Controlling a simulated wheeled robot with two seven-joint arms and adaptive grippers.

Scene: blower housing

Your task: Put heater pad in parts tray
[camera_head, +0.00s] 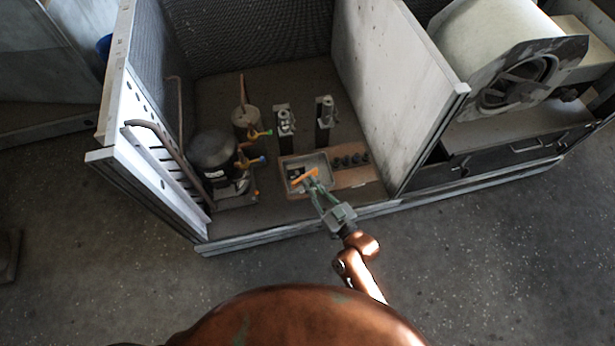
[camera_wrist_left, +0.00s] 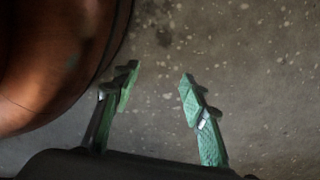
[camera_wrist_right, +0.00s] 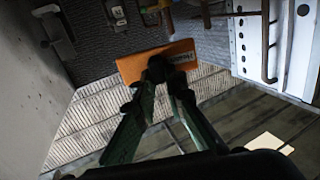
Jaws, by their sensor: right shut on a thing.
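The orange heater pad (camera_head: 303,177) is held at the fingertips of my right gripper (camera_head: 311,179). In the head view it appears over the grey parts tray (camera_head: 302,157) inside the housing; I cannot tell how high above it. The tray holds small dark and pale parts, partly hidden by the pad. In the right wrist view the pad (camera_wrist_right: 135,66) lies across the tips of my right gripper (camera_wrist_right: 160,72), which are shut on it. My left gripper (camera_wrist_left: 159,82) is open and empty above the bare floor, outside the head view.
The tray stands on a brown board (camera_head: 358,177) with several dark knobs to its right. A black compressor (camera_head: 212,152) with valves stands left of it, and two upright fittings (camera_head: 285,122) behind. A partition wall (camera_head: 395,80) rises on the right. The housing's front edge (camera_head: 270,238) lies below.

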